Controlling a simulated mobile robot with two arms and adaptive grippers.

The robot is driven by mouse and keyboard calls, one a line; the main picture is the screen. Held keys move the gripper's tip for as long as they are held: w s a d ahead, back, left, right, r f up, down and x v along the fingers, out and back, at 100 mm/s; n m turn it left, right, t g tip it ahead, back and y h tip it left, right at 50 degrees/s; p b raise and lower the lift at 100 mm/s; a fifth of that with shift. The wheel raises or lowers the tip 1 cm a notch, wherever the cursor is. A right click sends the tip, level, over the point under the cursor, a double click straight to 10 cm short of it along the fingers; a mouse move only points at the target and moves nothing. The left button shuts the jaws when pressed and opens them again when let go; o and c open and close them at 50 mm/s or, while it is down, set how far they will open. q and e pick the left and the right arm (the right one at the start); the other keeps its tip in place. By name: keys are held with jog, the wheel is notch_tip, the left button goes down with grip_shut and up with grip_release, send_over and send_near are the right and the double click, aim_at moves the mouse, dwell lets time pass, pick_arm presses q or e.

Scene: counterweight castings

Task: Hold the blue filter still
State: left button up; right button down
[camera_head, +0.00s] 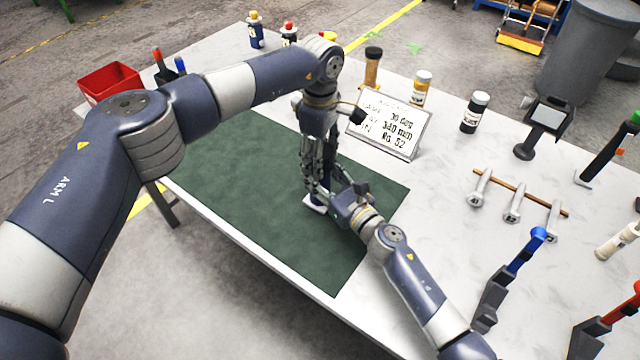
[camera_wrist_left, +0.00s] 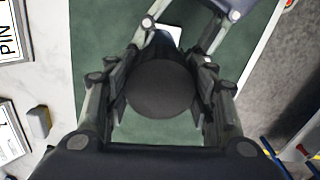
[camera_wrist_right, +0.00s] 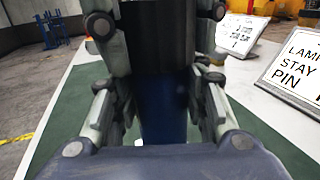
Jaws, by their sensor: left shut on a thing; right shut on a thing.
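The blue filter (camera_wrist_right: 162,108) stands upright on the green mat (camera_head: 240,180), mostly hidden by my grippers in the head view. Its dark round top (camera_wrist_left: 163,88) shows in the left wrist view. My left gripper (camera_head: 318,182) comes from above and is shut on the filter's upper part, with fingers on both sides of the dark top. My right gripper (camera_head: 335,200) comes in low from the side and is shut on the blue body below. A white piece (camera_head: 315,208) shows at the filter's foot; how they touch is hidden.
A printed sign (camera_head: 390,125) stands just behind the grippers. Bottles (camera_head: 474,112) and a red bin (camera_head: 110,82) line the back. Hammer-like castings (camera_head: 514,203), a dark stand (camera_head: 541,125) and clamps (camera_head: 510,280) lie right. The mat's left part is clear.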

pick_arm(q)
jog(key=m, duration=0.5)
jog(key=shift+a+m, duration=0.1)
jog(key=shift+m, duration=0.3)
jog(key=m, duration=0.5)
jog(key=o, duration=1.3)
jog(key=shift+c, duration=0.2)
pick_arm(e)
jog(key=c, duration=0.9)
grip_release()
pick_arm(q)
notch_tip(320, 180, up, 12)
pick_arm(e)
jog(key=shift+o, duration=0.2)
pick_arm(q)
jog(key=shift+f, duration=0.1)
